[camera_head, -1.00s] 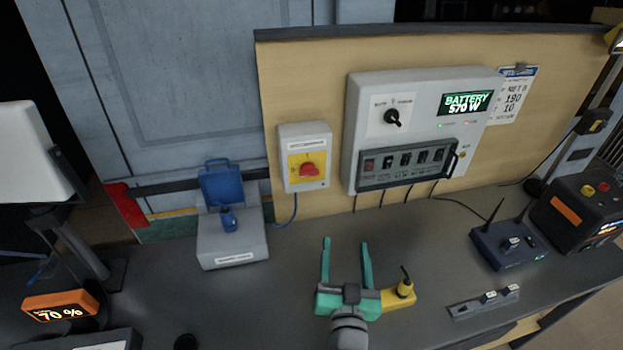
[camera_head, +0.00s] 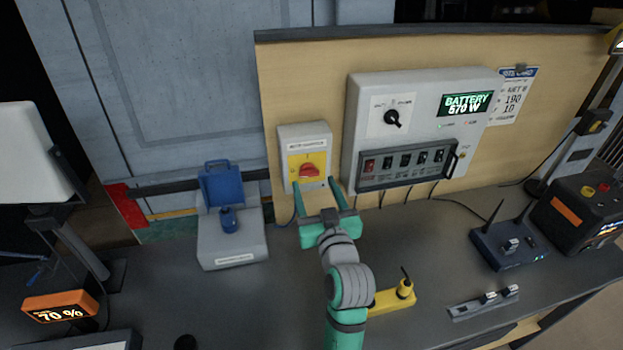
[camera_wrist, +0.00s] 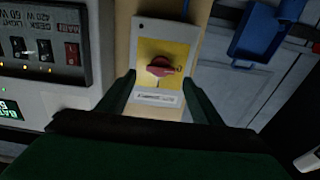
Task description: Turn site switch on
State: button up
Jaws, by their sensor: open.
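The switch box (camera_head: 287,160) is a grey box on the tan panel, with a yellow plate and a red rotary knob (camera_head: 309,170). Its label is too small to read surely. The knob's grip lies roughly horizontal. In the wrist view the box appears upside down, with the red knob (camera_wrist: 158,66) ahead between the fingers. My gripper (camera_head: 315,182) is open and empty, its teal fingers pointing at the lower part of the box. The fingertips (camera_wrist: 158,80) sit either side of the knob in the wrist view; I see no contact with it.
A grey power unit (camera_head: 357,110) with a black dial, a row of switches and a "BATTERY 570 W" display is close right of the box. A grey case with a blue lid (camera_head: 222,183) stands to the left. A yellow item (camera_head: 392,298) lies on the counter (camera_head: 270,300).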

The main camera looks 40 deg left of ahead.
aim_at(310, 175)
jog(key=shift+x, duration=2)
jog(key=c, duration=1.1)
jog(key=shift+o, duration=0.2)
